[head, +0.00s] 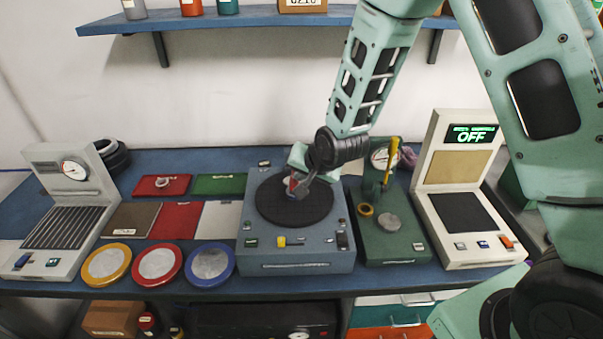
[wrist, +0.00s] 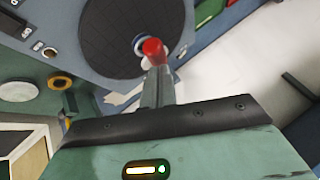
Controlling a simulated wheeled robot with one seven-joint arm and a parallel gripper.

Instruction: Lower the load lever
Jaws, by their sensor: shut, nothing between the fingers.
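The lever with a yellow grip (head: 391,156) stands raised, tilted slightly right, on the green fixture (head: 408,250). The fixture has a round gauge (head: 381,158) behind the lever and a round grey pad (head: 389,223) in front. My gripper (head: 297,188) is left of the lever and apart from it, low over the black disc (head: 268,202) of the blue-grey machine. In the wrist view my gripper (wrist: 155,75) is shut. A red piece (wrist: 153,50) shows at its tips, beside a light ring (wrist: 141,41) on the disc; I cannot tell whether they touch.
Red, yellow and blue-rimmed round trays (head: 106,280) lie along the front left. A gauge station (head: 66,208) stands far left. A shelf (head: 230,21) hangs above.

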